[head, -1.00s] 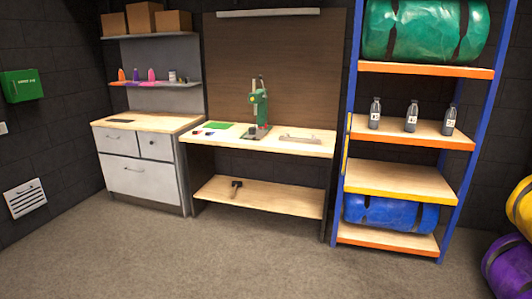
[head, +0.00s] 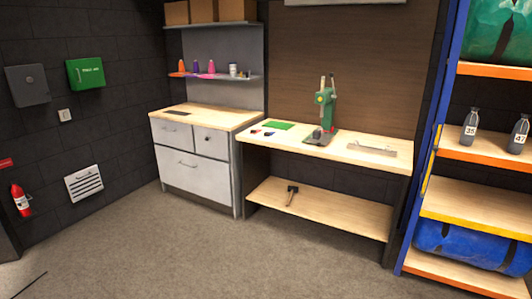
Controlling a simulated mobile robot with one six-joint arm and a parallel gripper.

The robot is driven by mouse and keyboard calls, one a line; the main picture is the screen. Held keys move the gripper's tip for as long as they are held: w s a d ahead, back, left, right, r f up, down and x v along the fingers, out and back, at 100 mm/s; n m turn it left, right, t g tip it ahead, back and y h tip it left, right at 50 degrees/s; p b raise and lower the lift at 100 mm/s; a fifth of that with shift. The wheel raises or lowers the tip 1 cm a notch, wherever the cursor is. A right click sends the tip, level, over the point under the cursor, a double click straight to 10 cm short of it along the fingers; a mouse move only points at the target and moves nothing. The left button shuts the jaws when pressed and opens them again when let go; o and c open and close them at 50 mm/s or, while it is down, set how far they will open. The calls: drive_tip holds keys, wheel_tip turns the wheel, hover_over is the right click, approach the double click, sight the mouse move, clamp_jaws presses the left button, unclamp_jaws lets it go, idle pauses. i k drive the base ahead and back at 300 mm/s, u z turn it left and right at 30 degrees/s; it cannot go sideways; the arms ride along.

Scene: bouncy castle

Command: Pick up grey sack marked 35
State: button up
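The grey sack marked 35 (head: 469,128) stands upright on the second shelf from the top of the shelving unit at the right. It is small, bottle-shaped with a narrow neck, and bears a white label. A similar grey sack marked 47 (head: 517,136) stands to its right, apart from it. My gripper is not in view.
The shelving unit has blue posts and an orange-edged shelf (head: 492,154). A blue roll (head: 465,245) lies low on it, a green one (head: 500,32) on top. A workbench (head: 340,155) and drawer cabinet (head: 195,165) stand left. The carpet floor (head: 200,250) in front is clear.

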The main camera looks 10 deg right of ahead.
sight(469, 131)
drive_tip(key=u, duration=0.2)
drive_tip(key=i, duration=2.05)
drive_tip(key=z, duration=0.6)
drive_tip(key=i, duration=0.7)
drive_tip(key=z, duration=1.05)
drive_tip(key=i, duration=0.85)
drive_tip(key=z, duration=0.45)
